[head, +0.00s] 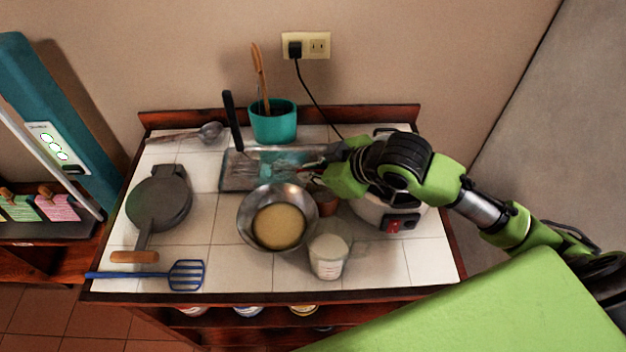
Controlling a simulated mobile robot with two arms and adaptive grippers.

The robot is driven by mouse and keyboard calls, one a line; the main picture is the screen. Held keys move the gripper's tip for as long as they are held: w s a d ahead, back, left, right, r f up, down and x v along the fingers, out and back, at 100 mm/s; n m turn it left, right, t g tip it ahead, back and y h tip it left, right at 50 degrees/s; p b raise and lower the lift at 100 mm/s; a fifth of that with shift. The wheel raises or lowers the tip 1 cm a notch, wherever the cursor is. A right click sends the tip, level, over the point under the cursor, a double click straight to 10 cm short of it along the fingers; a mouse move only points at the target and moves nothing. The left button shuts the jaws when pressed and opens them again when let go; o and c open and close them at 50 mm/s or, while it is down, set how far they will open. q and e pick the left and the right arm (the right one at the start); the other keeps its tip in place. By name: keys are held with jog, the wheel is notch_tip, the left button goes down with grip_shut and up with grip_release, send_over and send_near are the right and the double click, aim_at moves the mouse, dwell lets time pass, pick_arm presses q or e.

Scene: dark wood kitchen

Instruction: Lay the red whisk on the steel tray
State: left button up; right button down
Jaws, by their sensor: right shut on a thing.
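The steel tray (238,178) lies at the back middle of the white tiled counter, in front of the teal pot. My right gripper (326,173) reaches in from the right and is shut on the red whisk (308,166). The whisk is small and partly hidden by the gripper. Its head points left over the right part of the tray. I cannot tell whether it touches the tray. My left gripper is not in view.
A teal pot (273,122) with wooden utensils stands behind the tray. A steel bowl (250,226), a measuring cup (328,262) and a white appliance (384,222) stand close by. A waffle pan (160,201) and blue spatula (186,274) lie left.

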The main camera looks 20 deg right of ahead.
jog(key=shift+w+d+f, duration=0.15)
jog(key=shift+w+f, duration=0.05)
jog(key=shift+f, duration=0.1)
notch_tip(320, 180, down, 4)
jog(key=shift+w+d+r+p, duration=0.15)
jog(key=shift+r+p, duration=0.05)
jog(key=shift+p, duration=0.35)
jog(key=c, duration=2.2)
grip_release()
jog(key=shift+f, duration=0.1)
jog(key=b+v, duration=0.1)
jog(key=v, duration=1)
jog(key=shift+s+d+r, duration=0.1)
jog(key=shift+s+r, duration=0.2)
jog(key=shift+r, duration=0.2)
